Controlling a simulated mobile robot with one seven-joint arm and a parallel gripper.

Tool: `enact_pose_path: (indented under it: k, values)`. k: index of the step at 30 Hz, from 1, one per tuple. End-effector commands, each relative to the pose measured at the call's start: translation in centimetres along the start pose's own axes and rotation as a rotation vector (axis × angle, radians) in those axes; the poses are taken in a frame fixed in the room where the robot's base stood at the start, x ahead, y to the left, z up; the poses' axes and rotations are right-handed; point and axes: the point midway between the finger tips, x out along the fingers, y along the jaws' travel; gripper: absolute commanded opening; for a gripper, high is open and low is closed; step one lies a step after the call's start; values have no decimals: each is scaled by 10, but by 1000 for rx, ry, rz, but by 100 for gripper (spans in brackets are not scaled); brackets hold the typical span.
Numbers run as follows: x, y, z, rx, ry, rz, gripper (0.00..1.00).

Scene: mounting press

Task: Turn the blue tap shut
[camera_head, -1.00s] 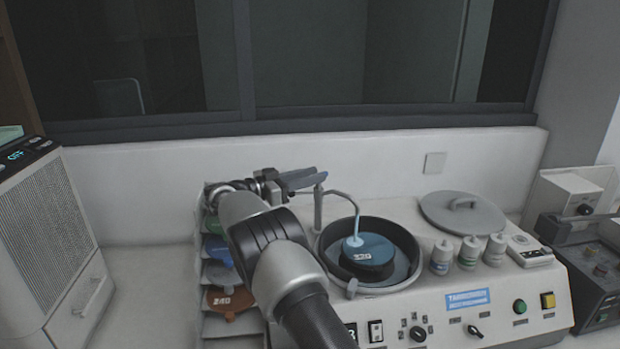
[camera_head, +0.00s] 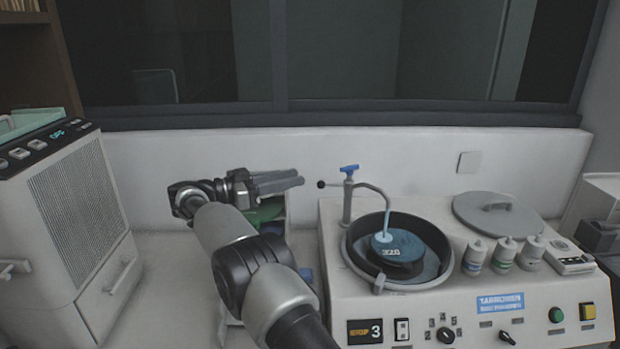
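The blue tap (camera_head: 349,169) is a small blue handle on top of a grey post at the back left of the polishing machine. A curved spout (camera_head: 374,190) runs from the post over the round bowl (camera_head: 437,233). A pale blue stream (camera_head: 388,226) shows between the spout's end and the blue disc marked 320 (camera_head: 398,247). My gripper (camera_head: 299,182) is left of the tap, apart from it, with its fingers pointing right. The fingers are seen nearly side-on, and nothing shows between them; their opening is unclear.
A dark-tipped lever (camera_head: 322,184) sticks out left from the post towards my fingertips. A round grey lid (camera_head: 497,214) and several small bottles (camera_head: 503,254) stand on the machine's right. A rack of discs (camera_head: 268,211) is partly hidden behind my arm. A grey ventilated unit (camera_head: 75,200) stands at left.

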Motion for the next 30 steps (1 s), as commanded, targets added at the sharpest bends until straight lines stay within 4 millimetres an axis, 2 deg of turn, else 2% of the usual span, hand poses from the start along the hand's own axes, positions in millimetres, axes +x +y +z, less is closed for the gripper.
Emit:
enact_pose_path:
  k: [3, 6, 14, 15, 17, 19, 20, 22, 26, 27, 30]
  values:
    - [-15, 0, 1, 1, 0, -1, 27]
    - [-20, 0, 0, 0, 0, 0, 27]
    - [-22, 0, 0, 0, 0, 1, 27]
    - [-22, 0, 0, 0, 0, 1, 29]
    - [-21, 0, -2, 3, 1, -2, 39]
    - [-16, -6, -14, 21, 12, -24, 51]
    - [-12, -10, -23, 35, 20, -43, 56]
    - [1, -24, -54, 84, 46, -111, 66]
    - [29, -57, -141, 197, 117, -323, 66]
    - [36, -65, -169, 226, 138, -399, 66]
    - [45, -77, -231, 277, 171, -596, 66]
